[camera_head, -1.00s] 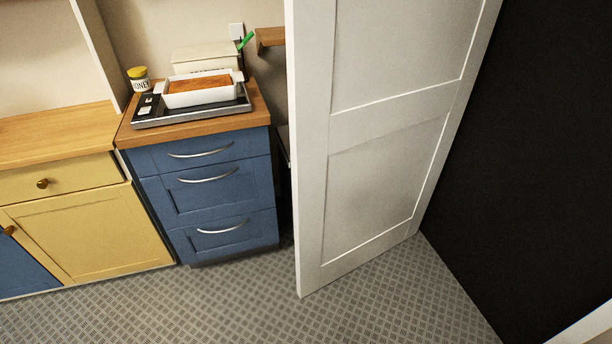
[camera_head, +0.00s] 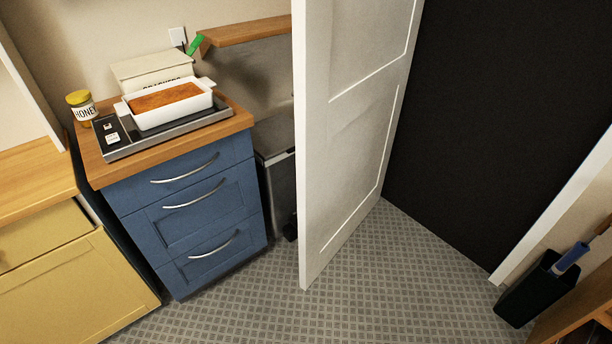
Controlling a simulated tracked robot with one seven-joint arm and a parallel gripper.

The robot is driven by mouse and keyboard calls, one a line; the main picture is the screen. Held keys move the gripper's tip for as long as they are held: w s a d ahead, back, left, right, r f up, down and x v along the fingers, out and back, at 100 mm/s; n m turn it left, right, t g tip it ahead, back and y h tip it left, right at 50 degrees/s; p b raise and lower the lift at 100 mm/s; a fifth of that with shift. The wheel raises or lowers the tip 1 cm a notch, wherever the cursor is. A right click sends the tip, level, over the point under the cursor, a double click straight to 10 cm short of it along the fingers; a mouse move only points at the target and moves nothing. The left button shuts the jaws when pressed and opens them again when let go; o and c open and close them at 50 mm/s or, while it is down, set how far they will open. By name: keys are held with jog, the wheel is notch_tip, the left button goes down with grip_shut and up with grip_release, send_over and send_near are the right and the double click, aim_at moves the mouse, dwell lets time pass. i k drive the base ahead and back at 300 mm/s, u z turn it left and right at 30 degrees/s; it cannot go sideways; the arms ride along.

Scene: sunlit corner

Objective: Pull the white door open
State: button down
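The white door (camera_head: 349,130) stands ajar in the middle of the head view, seen at an angle with its free edge toward me. Its panelled face points to the right. Its far side meets a tall black surface (camera_head: 460,110). No handle shows on the part of the door in view, and its top is cut off by the frame. My gripper and arm are not in view.
A blue drawer cabinet (camera_head: 190,215) stands left of the door, with a honey jar (camera_head: 81,106) and a tray (camera_head: 150,148) bearing a white baking dish (camera_head: 170,105). A dark bin (camera_head: 530,290) stands at right. The patterned floor (camera_head: 390,290) before the door is clear.

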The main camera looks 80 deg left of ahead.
aim_at(352, 59)
jog(key=u, duration=2.5)
jog(key=i, duration=0.95)
jog(key=z, duration=0.05)
jog(key=k, duration=0.7)
jog(key=u, duration=0.3)
jog(key=i, duration=0.55)
jog(key=z, duration=0.1)
